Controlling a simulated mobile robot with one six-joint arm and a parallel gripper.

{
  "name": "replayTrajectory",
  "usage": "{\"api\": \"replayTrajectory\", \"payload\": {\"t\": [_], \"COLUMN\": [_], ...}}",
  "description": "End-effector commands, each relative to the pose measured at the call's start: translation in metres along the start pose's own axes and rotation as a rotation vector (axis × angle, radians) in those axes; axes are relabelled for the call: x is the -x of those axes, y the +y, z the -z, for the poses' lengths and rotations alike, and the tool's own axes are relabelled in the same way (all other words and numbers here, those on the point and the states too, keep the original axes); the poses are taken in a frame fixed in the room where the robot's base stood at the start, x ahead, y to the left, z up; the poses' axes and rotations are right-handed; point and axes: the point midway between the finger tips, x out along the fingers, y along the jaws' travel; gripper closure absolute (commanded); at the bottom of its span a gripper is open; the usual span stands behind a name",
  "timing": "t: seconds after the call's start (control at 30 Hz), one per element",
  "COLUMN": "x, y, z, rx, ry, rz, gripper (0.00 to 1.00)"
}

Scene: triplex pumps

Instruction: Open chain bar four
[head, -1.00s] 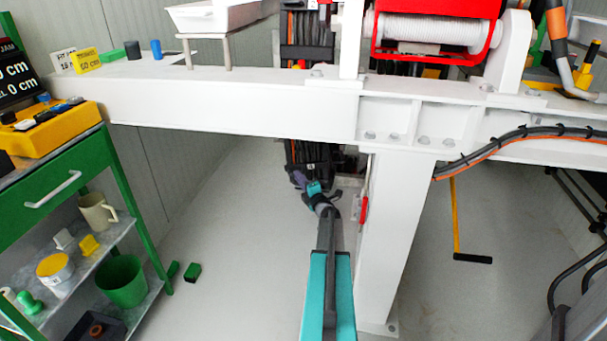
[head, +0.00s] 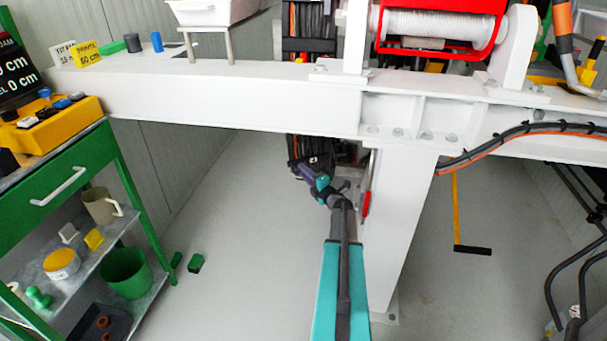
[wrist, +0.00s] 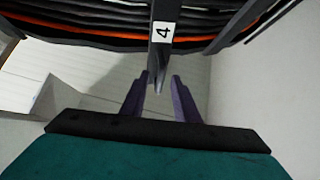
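Chain bar four (wrist: 163,50) is a dark upright bar with a white label "4" in the wrist view, in front of a bundle of cables. Its lower end hangs at the fingertips of my gripper (wrist: 160,78). The two purple-grey fingers are apart, one on each side of the bar's end in the picture. I cannot tell whether either touches it. In the head view my gripper (head: 303,171) is below the white beam, at the dark cable bundle (head: 312,148). The bar itself is too small to make out there.
A white post (head: 398,235) with a red part stands just right of my arm, under the white beam (head: 230,98). A green cart (head: 70,185) stands at the left. The floor between cart and post is mostly clear.

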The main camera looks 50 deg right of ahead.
Motion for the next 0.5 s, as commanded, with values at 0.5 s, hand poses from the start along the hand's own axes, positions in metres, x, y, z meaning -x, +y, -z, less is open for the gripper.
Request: {"api": "replayTrajectory", "payload": {"t": [0.5], "x": [0.012], "y": [0.0], "z": [0.003], "rx": [0.0], "ry": [0.004], "rz": [0.002], "gripper": [0.72]}}
